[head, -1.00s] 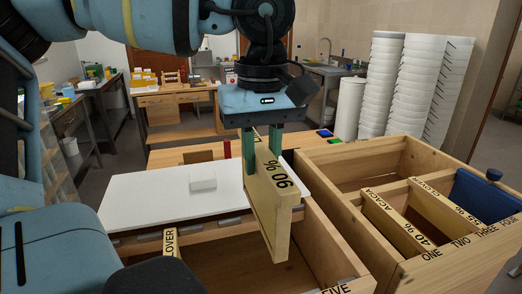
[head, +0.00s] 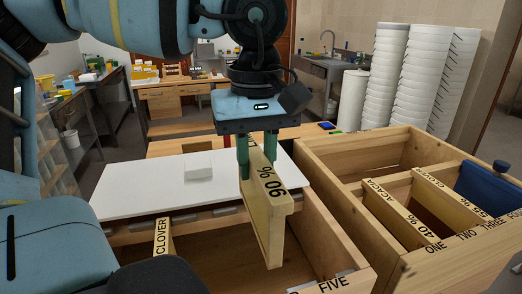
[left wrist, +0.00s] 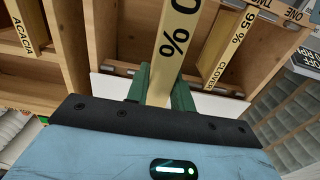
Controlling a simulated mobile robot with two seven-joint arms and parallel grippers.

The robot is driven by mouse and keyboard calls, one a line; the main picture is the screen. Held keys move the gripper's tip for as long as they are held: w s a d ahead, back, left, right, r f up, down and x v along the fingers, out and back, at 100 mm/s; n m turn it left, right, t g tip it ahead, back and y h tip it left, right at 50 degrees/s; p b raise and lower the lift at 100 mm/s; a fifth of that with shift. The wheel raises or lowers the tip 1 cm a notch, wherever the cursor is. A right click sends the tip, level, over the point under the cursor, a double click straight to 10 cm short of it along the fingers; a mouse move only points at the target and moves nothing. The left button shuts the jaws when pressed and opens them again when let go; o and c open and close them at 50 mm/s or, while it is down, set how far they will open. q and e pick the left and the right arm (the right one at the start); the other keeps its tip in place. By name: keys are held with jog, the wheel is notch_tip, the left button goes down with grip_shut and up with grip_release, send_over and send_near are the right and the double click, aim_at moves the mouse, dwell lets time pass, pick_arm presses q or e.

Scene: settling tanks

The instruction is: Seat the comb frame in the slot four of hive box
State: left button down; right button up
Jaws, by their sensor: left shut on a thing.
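My left gripper (head: 257,166) is shut on the top of a light wooden comb frame (head: 270,218). The frame is marked with a percentage that looks like 90 %, and hangs upright over the right part of the front wooden hive box (head: 322,238). How far its lower end reaches into the box I cannot tell. Near that box's right end is the label FIVE. A frame marked CLOVER (head: 162,238) sits in its left part; the left wrist view shows it as CLOVER 95 % (left wrist: 230,45), near the label ONE. My right gripper is not in view.
A second wooden box (head: 405,262) stands at right, labelled ONE to FOUR, holding an ACACIA 40 % frame (head: 400,212), a second marked frame (head: 450,198) and a blue piece (head: 488,186). A white board (head: 150,185) lies behind the front box. White stacked tubs (head: 385,75) stand behind.

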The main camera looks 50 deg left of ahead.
pick_arm(q)
jog(key=shift+f+b, duration=0.4)
jog(key=shift+f, duration=0.7)
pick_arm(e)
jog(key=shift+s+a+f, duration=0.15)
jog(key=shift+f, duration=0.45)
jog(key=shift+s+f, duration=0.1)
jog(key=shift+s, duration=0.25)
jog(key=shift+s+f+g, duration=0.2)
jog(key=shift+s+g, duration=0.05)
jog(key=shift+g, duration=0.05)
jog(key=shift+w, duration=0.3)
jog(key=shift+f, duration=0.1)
pick_arm(q)
jog(key=shift+b, duration=0.35)
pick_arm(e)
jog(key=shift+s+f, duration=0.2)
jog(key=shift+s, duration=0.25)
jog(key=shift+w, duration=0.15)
